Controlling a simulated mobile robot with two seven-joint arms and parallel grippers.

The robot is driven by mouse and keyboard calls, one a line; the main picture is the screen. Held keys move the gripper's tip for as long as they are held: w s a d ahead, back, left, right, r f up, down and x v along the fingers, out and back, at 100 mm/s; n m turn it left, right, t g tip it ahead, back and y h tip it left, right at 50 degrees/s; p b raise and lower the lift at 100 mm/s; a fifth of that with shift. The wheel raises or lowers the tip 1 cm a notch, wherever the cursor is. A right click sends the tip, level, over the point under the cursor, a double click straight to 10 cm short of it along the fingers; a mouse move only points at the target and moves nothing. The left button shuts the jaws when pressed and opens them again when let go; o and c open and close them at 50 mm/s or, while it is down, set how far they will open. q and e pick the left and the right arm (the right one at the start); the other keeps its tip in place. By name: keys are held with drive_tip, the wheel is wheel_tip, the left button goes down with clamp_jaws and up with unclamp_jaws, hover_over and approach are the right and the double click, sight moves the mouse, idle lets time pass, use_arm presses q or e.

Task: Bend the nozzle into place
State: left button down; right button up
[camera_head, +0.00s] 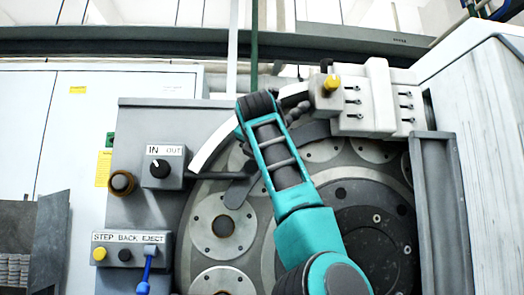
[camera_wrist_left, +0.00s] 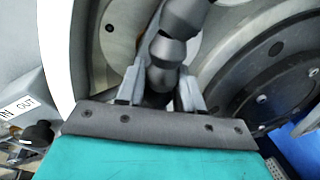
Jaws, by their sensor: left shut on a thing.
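The nozzle is a dark segmented hose (camera_head: 298,112). In the head view it runs down and left from the grey-white block at the top of the grinder and goes behind my left arm. In the left wrist view the nozzle (camera_wrist_left: 168,48) comes down from the top, with its rounded joints bent. My left gripper (camera_wrist_left: 160,88) is shut on the nozzle, with one grey finger on each side of it. The nozzle's tip is hidden down between the fingers. In the head view my teal arm hides most of the grip. My right gripper is in neither view.
The round grinder table (camera_head: 202,190) with metal discs lies below the nozzle. A white block (camera_head: 378,97) with a yellow knob (camera_head: 331,83) stands at the upper right. An IN/OUT switch box (camera_head: 162,168) and a STEP BACK/EJECT panel (camera_head: 130,250) with a blue lever (camera_head: 146,268) are at left.

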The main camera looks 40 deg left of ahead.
use_arm(q)
drive_tip(key=c, duration=0.8)
unclamp_jaws()
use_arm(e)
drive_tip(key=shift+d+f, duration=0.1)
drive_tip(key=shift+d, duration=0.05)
use_arm(q)
drive_tip(key=shift+d, duration=0.1)
drive_tip(key=shift+s+d, duration=0.2)
drive_tip(key=shift+s, duration=0.05)
drive_tip(key=b+v, duration=0.2)
drive_tip(key=v, duration=1)
drive_tip(key=shift+s+r, duration=0.1)
drive_tip(key=shift+r, duration=0.05)
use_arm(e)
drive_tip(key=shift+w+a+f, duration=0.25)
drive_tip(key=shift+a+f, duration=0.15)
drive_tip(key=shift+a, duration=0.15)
